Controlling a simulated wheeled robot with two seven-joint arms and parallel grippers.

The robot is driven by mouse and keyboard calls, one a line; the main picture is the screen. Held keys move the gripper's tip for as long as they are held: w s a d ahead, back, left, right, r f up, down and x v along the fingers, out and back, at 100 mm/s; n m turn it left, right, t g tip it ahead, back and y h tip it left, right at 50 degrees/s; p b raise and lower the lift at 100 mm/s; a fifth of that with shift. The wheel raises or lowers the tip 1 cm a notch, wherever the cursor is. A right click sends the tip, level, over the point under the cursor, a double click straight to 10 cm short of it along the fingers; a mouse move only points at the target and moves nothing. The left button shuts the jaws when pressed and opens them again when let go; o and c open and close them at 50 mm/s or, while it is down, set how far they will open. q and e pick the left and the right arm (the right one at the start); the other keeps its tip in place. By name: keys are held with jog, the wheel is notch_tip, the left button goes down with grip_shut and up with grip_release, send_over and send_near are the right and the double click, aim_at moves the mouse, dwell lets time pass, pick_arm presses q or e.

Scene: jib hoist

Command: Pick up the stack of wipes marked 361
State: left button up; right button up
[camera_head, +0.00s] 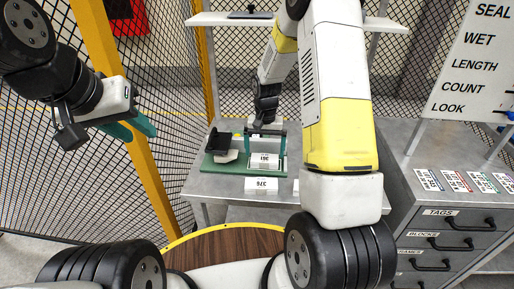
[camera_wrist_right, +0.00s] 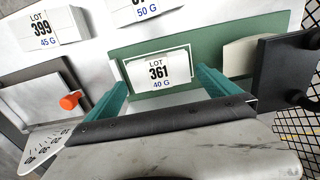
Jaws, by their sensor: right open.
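The stack of wipes marked 361 (camera_head: 265,160) is white and lies on a green board (camera_head: 235,171) on the grey table. In the right wrist view its label (camera_wrist_right: 158,72) reads LOT 361, 40 G, inside a white outline. My right gripper (camera_head: 266,146) is open and empty over the board. In the wrist view its two teal fingers (camera_wrist_right: 163,80) point at the stack, one toward each side; I cannot tell whether they touch it. My left gripper (camera_head: 130,128) hangs at the left, away from the table, its teal fingers apart and empty.
A stack marked 376 (camera_head: 262,185) lies in front of the board. A stack marked 399 (camera_wrist_right: 48,30) shows in the wrist view. A yellow post (camera_head: 130,120) is near my left gripper; drawers (camera_head: 440,240) stand right.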

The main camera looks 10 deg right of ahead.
aim_at(265, 157)
notch_tip(265, 157, down, 4)
jog(key=shift+w+d+r, duration=0.1)
jog(key=shift+r, duration=0.1)
jog(key=c, duration=1.2)
jog(key=shift+c, duration=0.2)
jog(key=shift+r, duration=0.15)
